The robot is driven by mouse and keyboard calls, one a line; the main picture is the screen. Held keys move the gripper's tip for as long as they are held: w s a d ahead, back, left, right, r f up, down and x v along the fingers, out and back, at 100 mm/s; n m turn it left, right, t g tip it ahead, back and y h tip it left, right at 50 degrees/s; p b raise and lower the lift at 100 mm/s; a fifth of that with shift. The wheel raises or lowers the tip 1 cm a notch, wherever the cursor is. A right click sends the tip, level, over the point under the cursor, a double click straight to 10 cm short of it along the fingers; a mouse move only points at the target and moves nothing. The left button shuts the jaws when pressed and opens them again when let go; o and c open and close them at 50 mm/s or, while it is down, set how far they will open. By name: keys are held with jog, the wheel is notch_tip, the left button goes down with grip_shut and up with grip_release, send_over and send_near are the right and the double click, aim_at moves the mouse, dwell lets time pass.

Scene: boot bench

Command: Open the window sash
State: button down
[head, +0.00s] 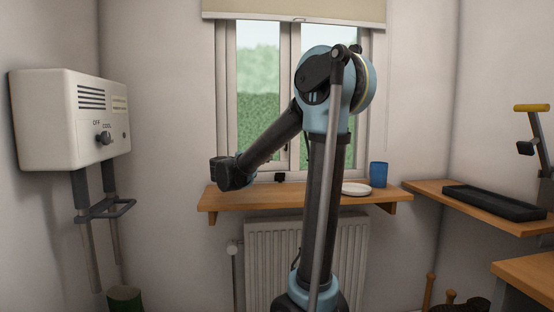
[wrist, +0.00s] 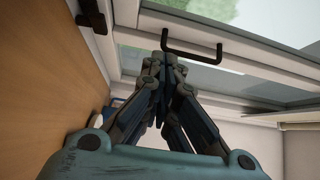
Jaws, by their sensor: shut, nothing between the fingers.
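The window (head: 258,90) stands in the back wall, with white frames and glass showing greenery; my arm covers part of it. In the wrist view a white sash frame (wrist: 240,58) carries a black bar handle (wrist: 195,51). My gripper (wrist: 166,58) is shut and empty, its fingertips close to one end of the handle; I cannot tell whether they touch it. A black fitting (wrist: 91,16) sits at the lower frame, and a small black piece shows there in the head view (head: 279,177). The fingers are hidden in the head view behind my wrist.
A wooden shelf (head: 222,198) runs under the window, with a white plate (head: 356,188) and a blue cup (head: 378,174). A radiator (head: 270,260) is below. A white heater box (head: 68,115) hangs left; a side shelf (head: 440,197) holds a black tray (head: 492,203).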

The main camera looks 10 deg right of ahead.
jog(key=f+g, duration=0.1)
send_near(285, 154)
jog(key=w+d, duration=0.1)
jog(key=d, duration=0.2)
jog(key=shift+w+d+f+m, duration=0.1)
jog(key=shift+w+m, duration=0.1)
jog(key=shift+w, duration=0.3)
jog(key=shift+w+d+f+m, duration=0.1)
jog(key=shift+w+m, duration=0.1)
jog(key=shift+w, duration=0.35)
